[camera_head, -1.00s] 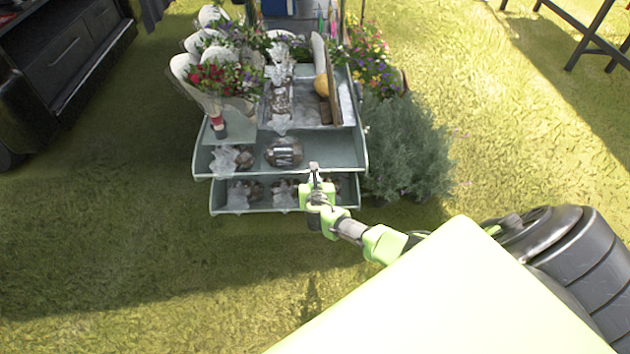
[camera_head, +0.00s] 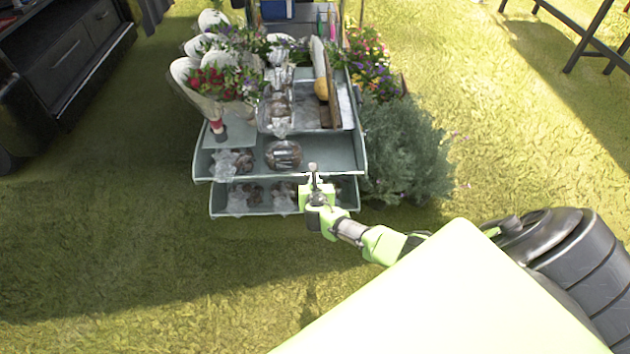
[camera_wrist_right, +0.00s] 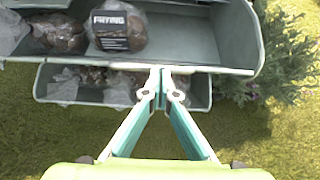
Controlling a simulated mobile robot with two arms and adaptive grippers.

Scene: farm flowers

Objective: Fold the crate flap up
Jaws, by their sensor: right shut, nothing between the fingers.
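A grey-green stand holds two stacked open crates: the upper crate (camera_head: 220,165) and the lower crate (camera_head: 230,212), both facing me. The upper crate's front edge also shows in the right wrist view (camera_wrist_right: 205,68). I cannot make out clearly which panel is the flap. My right gripper (camera_head: 313,167) is shut and empty. Its fingertips (camera_wrist_right: 161,76) are at the upper crate's front edge, right of its middle, and overlap the lower crate in view. I cannot tell whether they touch the edge. My left gripper is not in view.
The upper crate holds bagged bulbs, one bag (camera_wrist_right: 118,27) labelled "FRYING". The lower crate (camera_wrist_right: 50,88) holds more bags. Wrapped flowers (camera_head: 215,80) and a metal tray (camera_head: 345,105) stand above. A bushy plant (camera_head: 405,150) is close on the right. The grass in front is clear.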

